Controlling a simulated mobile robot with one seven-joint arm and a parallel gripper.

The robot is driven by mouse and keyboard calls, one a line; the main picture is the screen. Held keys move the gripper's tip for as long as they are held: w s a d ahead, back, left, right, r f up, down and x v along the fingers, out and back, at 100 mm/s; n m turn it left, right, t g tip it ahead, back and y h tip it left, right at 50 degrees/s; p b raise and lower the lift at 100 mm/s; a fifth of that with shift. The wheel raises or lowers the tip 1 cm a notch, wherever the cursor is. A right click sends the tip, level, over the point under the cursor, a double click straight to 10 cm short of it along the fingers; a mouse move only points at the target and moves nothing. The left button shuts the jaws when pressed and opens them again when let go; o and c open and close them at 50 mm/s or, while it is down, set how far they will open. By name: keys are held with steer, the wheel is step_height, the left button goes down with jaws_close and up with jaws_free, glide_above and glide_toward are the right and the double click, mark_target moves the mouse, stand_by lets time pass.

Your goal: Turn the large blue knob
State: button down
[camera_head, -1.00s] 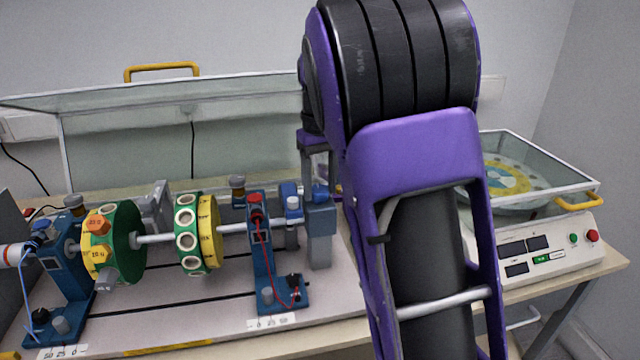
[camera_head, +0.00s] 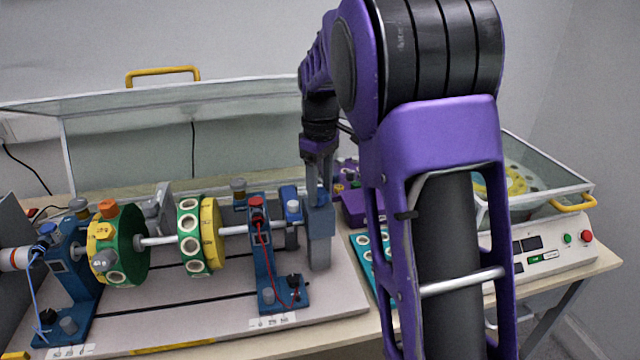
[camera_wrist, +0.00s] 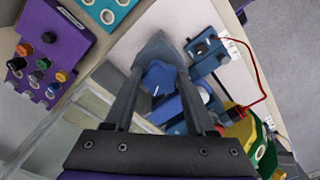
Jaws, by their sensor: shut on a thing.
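The large blue knob (camera_wrist: 158,78) shows between my gripper's two fingers in the wrist view. In the head view only a little of its blue (camera_head: 326,190) shows at the top of a grey and blue post (camera_head: 320,235). My gripper (camera_wrist: 161,68) is shut on the knob, with a finger on either side of it. In the head view my gripper (camera_head: 318,182) points down onto the post from above. The exact contact of the fingertips is hard to make out.
Left of the post is a shaft with green and yellow discs (camera_head: 190,235) and blue supports (camera_head: 262,250). A purple panel with coloured knobs (camera_wrist: 45,65) and a teal plate with holes (camera_wrist: 105,12) lie nearby. A glass-covered unit (camera_head: 550,245) stands at right.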

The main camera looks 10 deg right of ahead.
mark_target(320, 192)
stand_by(0.3)
steer(key=shift+c, duration=1.1)
jaws_free()
step_height(320, 192, up, 18)
steer(key=p, duration=0.3)
steer(key=shift+f, duration=0.25)
